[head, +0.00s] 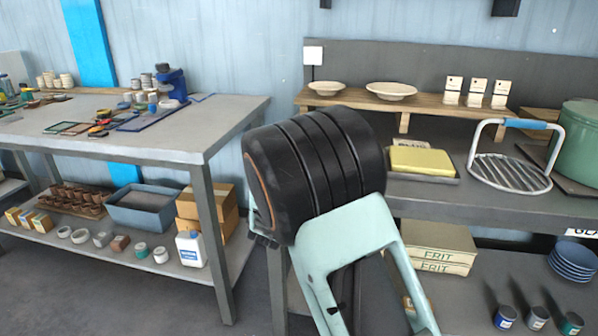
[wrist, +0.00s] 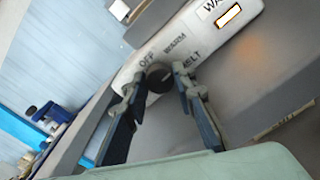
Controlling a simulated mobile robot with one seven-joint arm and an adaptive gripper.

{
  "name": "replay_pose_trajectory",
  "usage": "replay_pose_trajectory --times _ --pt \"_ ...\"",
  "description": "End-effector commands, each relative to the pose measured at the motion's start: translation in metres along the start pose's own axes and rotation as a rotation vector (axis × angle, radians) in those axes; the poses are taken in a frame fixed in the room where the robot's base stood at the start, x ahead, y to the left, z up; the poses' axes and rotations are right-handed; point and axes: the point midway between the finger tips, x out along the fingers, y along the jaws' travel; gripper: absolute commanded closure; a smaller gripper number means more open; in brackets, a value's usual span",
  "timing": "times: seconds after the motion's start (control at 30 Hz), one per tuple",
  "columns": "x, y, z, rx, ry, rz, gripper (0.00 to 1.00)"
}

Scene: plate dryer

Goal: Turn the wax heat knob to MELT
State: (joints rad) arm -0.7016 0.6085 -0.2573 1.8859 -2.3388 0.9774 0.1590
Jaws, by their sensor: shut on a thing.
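The wax heat knob (wrist: 160,77) is a small dark round knob on the front of a white control panel (wrist: 185,38) in the wrist view. The words OFF, WARM and MELT are printed around it, with OFF at left and MELT at right. My gripper (wrist: 158,88) has one fingertip on each side of the knob and is shut on it. Which word the knob points to cannot be told. A rectangular lamp with an orange edge (wrist: 228,16) shows on the panel beside a cut-off label. In the head view my arm hides the knob and the gripper.
The right bench holds a yellow block on a tray (head: 421,160), a wire rack with a blue handle (head: 510,172) and a green pot (head: 580,140). A wooden shelf (head: 350,98) with bowls runs behind. The left table (head: 190,132) stands apart, with clear grey top at its near edge.

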Motion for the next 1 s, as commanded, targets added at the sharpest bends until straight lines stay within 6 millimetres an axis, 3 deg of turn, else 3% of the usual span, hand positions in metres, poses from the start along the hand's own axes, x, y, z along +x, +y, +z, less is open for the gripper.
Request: replay_pose_trajectory --times 0.57,0.6,0.73,1.0 --pt "-0.0004 -0.0004 -0.0014 0.033 0.004 -0.001 1.0" --pt "-0.0004 -0.0004 -0.0014 0.033 0.004 -0.001 0.72" --pt "-0.0003 -0.0003 -0.0012 0.033 0.003 -0.001 0.58" --pt "-0.0001 -0.0007 -0.0009 0.033 0.002 -0.001 0.58"
